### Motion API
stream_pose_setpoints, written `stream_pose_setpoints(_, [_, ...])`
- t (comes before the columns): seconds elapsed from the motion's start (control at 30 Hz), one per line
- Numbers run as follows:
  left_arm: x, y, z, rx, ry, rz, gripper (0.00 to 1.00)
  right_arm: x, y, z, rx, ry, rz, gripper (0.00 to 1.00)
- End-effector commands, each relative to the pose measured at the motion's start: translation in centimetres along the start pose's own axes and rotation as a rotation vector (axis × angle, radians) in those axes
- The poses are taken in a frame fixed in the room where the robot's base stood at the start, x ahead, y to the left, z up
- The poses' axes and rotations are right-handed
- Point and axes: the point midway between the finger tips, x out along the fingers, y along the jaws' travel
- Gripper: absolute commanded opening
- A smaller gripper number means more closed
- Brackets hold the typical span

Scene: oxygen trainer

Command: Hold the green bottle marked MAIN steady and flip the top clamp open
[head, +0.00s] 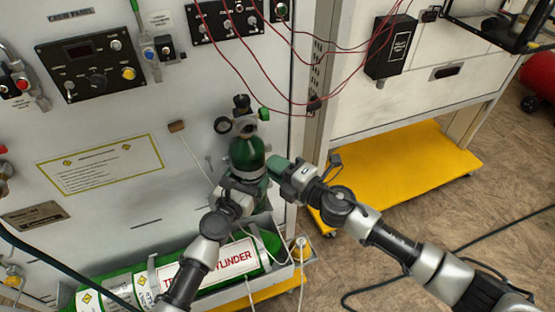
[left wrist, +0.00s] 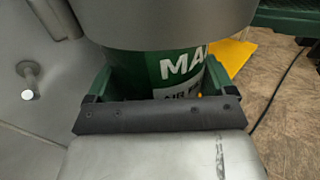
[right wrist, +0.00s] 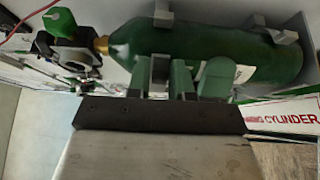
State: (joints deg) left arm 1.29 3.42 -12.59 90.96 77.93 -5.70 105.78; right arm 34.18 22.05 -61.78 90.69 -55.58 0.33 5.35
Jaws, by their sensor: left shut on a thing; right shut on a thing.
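The green MAIN bottle (head: 247,152) stands upright against the panel, with a valve and gauge on top. My left gripper (head: 240,186) is shut around its lower part. In the left wrist view, its green fingers lie on either side of the bottle (left wrist: 180,68), below a grey band (left wrist: 165,25). My right gripper (head: 279,166) is at the bottle's right side. In the right wrist view, its green fingers (right wrist: 180,80) close on a grey part of the top clamp (right wrist: 160,70), beside the bottle (right wrist: 210,45). The fingers partly hide the clamp, and its latch state is unclear.
A green training cylinder (head: 120,290) lies in a tray below the bottle. Red wires (head: 262,95) hang above and right of it. A yellow platform (head: 400,170) is under the cabinet at right. Open floor (head: 450,220) is at right, with a black cable.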

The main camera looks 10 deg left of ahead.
Motion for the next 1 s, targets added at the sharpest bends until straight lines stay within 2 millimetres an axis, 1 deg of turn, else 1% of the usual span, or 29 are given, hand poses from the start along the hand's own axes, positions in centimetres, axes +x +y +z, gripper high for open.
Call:
stream_pose_setpoints(0.03, [0.0,-0.1,0.0,0.001,0.000,-0.002,0.10,-0.2,0.1,-0.7,-0.001,-0.035,0.001,0.00])
stream_pose_setpoints(0.3, [0.0,-0.1,0.0,0.001,0.000,-0.002,0.10,-1.2,-0.1,-3.5,0.012,-0.277,0.002,0.00])
stream_pose_setpoints(0.6, [0.0,-0.1,0.0,0.001,0.000,-0.003,0.10,-1.5,-0.1,-6.0,0.010,-0.489,-0.002,0.00])
stream_pose_setpoints(1.0, [0.0,-0.1,0.0,0.001,0.000,-0.003,0.10,-1.4,-0.1,-7.7,0.006,-0.505,-0.003,0.00])
